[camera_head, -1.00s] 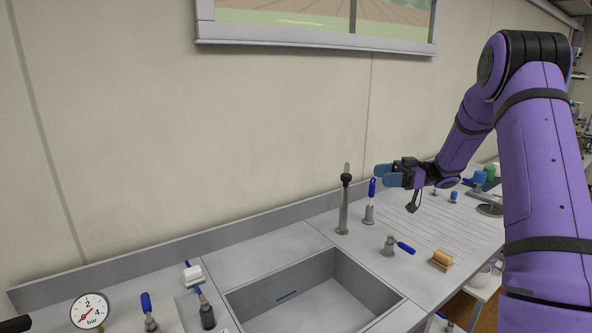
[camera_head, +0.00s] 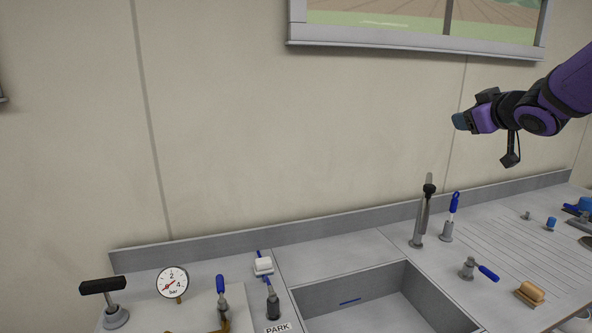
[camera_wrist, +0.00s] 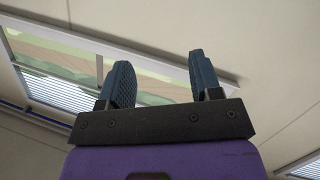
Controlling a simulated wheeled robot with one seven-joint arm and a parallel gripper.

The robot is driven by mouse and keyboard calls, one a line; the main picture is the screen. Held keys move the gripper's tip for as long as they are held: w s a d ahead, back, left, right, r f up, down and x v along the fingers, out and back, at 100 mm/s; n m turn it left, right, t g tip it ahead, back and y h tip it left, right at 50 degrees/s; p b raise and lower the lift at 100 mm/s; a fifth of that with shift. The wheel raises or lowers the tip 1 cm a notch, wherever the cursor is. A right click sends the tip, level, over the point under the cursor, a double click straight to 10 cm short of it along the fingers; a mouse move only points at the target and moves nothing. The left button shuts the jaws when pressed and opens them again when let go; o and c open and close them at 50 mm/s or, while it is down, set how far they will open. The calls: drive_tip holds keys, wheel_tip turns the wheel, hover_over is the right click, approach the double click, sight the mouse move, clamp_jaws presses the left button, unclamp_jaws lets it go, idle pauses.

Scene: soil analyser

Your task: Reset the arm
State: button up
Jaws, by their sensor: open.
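My gripper (camera_head: 459,121) is at the upper right of the head view, raised well above the counter and in front of the bare wall. My purple arm comes in from the right edge. In the wrist view the two blue ribbed fingers (camera_wrist: 163,78) stand apart with nothing between them. The wrist view faces the window and the ceiling area. From the head view alone, the finger gap is not clear.
Below are a sink (camera_head: 360,305), a tap (camera_head: 423,212), blue-handled valves (camera_head: 449,217), a wooden-topped brush (camera_head: 530,292), a pressure gauge (camera_head: 172,282) and a black T-handle (camera_head: 103,287). A window (camera_head: 420,28) is on the wall. The air around my gripper is clear.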

drive_tip(key=s+a+f+m+g, duration=0.2)
drive_tip(key=s+a+f+g, duration=0.1)
drive_tip(key=s, duration=0.8)
drive_tip(key=s+a+f+m+g, duration=0.2)
drive_tip(key=s+a+g, duration=0.1)
drive_tip(key=s, duration=0.9)
drive_tip(key=s+a+f+m+g+h, duration=0.1)
drive_tip(key=s+a+f+m+g, duration=0.1)
drive_tip(key=s, duration=0.9)
drive_tip(key=shift+s+a+f+g, duration=0.2)
drive_tip(key=shift+a+f+g, duration=0.35)
drive_tip(key=shift+f+g, duration=0.4)
